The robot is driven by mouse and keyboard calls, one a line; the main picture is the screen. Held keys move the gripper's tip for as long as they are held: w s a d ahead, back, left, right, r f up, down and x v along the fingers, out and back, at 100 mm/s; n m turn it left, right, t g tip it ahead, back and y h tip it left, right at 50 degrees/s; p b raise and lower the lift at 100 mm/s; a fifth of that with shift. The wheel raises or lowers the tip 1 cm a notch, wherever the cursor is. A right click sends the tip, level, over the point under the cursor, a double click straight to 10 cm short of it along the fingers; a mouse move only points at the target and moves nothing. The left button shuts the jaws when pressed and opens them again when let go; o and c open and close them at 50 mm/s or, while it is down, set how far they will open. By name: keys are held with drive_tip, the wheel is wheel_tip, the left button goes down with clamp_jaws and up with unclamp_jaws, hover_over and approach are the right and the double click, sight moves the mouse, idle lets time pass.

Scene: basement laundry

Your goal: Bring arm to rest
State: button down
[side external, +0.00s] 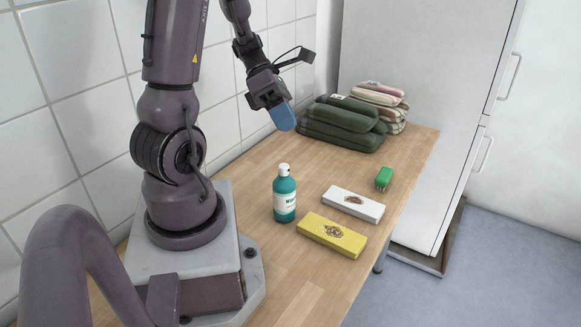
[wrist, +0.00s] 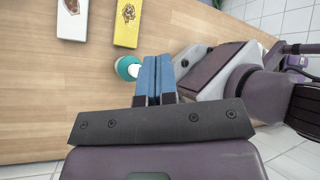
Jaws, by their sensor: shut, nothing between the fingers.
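My gripper (side external: 283,117) hangs above the wooden table (side external: 290,265), over its far part near the tiled wall. Its blue fingers point down and are shut with nothing between them. In the wrist view the two blue fingers (wrist: 156,78) lie side by side, close together. The gripper is apart from the objects on the table.
A teal bottle with a white cap (side external: 285,197) stands upright near my base. A yellow box (side external: 332,235), a white box (side external: 353,204) and a green object (side external: 384,178) lie to its right. Folded green textiles (side external: 340,125) are stacked behind, beside a white cabinet (side external: 420,100).

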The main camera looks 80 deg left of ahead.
drive_tip(key=m, duration=0.1)
drive_tip(key=s+f+m, duration=0.1)
drive_tip(key=m, duration=0.1)
drive_tip(key=shift+a+g+y, duration=0.1)
drive_tip(key=shift+g+y, duration=0.2)
drive_tip(key=shift+g, duration=0.1)
drive_tip(key=m, duration=0.2)
drive_tip(key=shift+s+d+m+g, duration=0.2)
drive_tip(key=shift+d+m+g, duration=0.05)
drive_tip(key=shift+m+g, duration=0.15)
drive_tip(key=w+d+r+m+t+y, duration=0.1)
drive_tip(key=d+r+m+y, duration=0.2)
drive_tip(key=m, duration=1)
drive_tip(key=d+r+m+t+y, duration=0.2)
drive_tip(key=d+r+m+y, duration=0.2)
drive_tip(key=d+r+m, duration=0.6)
drive_tip(key=d+m, duration=0.3)
drive_tip(key=shift+w+m+y, duration=0.3)
drive_tip(key=shift+w, duration=0.05)
